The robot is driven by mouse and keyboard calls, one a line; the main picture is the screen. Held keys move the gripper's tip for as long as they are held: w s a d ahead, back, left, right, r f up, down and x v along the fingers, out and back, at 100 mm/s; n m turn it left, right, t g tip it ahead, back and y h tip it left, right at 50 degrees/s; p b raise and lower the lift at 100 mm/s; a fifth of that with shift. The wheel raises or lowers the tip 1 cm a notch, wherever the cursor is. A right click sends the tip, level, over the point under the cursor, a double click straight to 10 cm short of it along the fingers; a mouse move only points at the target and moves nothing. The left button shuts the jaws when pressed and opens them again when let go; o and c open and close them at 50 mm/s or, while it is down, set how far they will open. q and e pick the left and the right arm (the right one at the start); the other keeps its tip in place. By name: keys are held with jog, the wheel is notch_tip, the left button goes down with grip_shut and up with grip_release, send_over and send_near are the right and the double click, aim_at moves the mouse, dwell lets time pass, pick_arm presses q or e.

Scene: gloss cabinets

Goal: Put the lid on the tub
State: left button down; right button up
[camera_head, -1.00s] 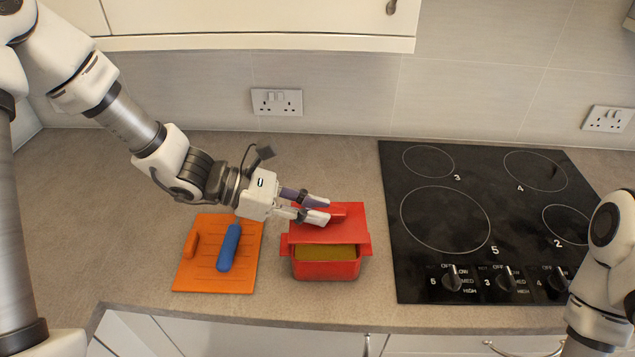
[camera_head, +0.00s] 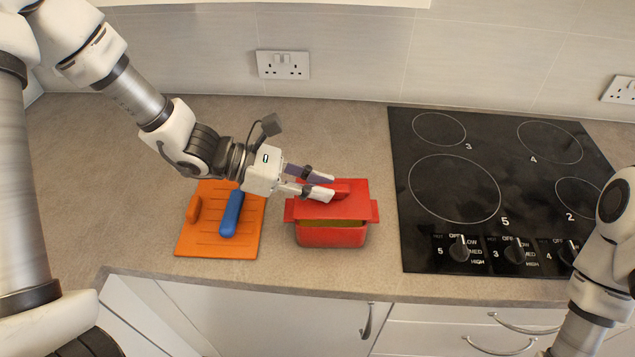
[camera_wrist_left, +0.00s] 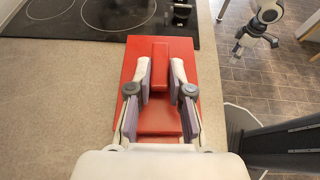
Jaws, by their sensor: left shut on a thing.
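The red lid (camera_head: 350,208) is a flat rectangle with a raised bar handle. My left gripper (camera_head: 332,187) is shut on this handle; in the left wrist view its fingers sit either side of the bar on the lid (camera_wrist_left: 180,55). The red tub (camera_head: 332,238), with side lugs, stands on the worktop directly under the lid. A thin strip of its yellowish inside shows along the front, below the lid's front edge. I cannot tell whether lid and tub touch. My right gripper (camera_wrist_left: 255,45) shows small in the left wrist view, too small to judge its fingers.
Left of the tub lies an orange board (camera_head: 215,247) with a blue-handled thing (camera_head: 231,214) on it. A black hob (camera_head: 480,190) with knobs is to the right. The worktop's front edge runs close before the tub. Worktop behind is clear.

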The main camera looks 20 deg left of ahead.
pick_arm(q)
jog(key=shift+f, duration=0.6)
pick_arm(e)
jog(key=shift+f, duration=0.55)
pick_arm(q)
jog(key=shift+f+b, duration=0.65)
jog(key=shift+b, duration=0.25)
pick_arm(e)
jog(key=shift+f, duration=0.7)
pick_arm(q)
jog(key=c, duration=1)
grip_release()
jog(key=shift+a+r, duration=0.1)
jog(key=v, duration=0.7)
jog(key=shift+s+a, duration=0.1)
